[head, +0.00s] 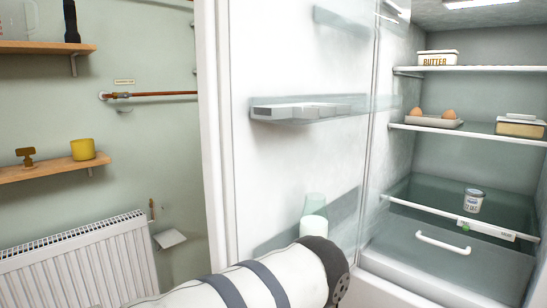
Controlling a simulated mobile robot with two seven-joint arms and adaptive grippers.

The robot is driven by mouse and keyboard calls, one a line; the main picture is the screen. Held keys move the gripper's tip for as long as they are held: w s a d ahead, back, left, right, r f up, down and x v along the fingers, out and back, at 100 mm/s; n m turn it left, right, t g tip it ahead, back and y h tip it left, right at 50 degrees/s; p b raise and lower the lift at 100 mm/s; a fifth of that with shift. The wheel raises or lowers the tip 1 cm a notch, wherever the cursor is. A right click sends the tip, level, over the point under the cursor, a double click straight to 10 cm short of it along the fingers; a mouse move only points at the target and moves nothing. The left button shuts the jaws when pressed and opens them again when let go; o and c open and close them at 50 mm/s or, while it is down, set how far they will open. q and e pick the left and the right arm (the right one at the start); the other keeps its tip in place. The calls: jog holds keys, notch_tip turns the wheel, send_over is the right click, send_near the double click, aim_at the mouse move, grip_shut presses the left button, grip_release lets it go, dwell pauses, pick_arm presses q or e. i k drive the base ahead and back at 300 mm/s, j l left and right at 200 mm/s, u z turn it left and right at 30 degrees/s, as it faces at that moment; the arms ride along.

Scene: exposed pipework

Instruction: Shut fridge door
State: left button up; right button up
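The fridge door (300,60) stands open, its white inner face turned towards me. Its edge is a tall white strip (214,150) on the left. A clear door shelf (310,108) juts from the inner face. The open fridge interior (450,110) is on the right. One of my arm links, white with grey bands and a dark joint, crosses the bottom middle in front of the door's lower part. I cannot tell whether it touches the door. Neither gripper shows.
Inside the fridge are a butter box (437,58), a tray with eggs (433,121), a small tub (473,200) and a drawer (440,262). A pale green cup (314,206) is by the door's lower shelf. A radiator (80,265) and wall shelves (50,172) are at left.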

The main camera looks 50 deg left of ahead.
aim_at(285, 88)
jog(key=k+j, duration=0.15)
jog(key=j, duration=0.2)
jog(key=k+j+z, duration=0.1)
jog(key=j, duration=0.25)
jog(key=k+j, duration=0.15)
jog(key=j, duration=0.15)
jog(key=k+j+z, duration=0.1)
jog(key=j, duration=0.25)
jog(key=j+z, duration=0.1)
jog(key=j, duration=0.7)
jog(key=i+j+z, duration=0.1)
jog(key=j, duration=0.75)
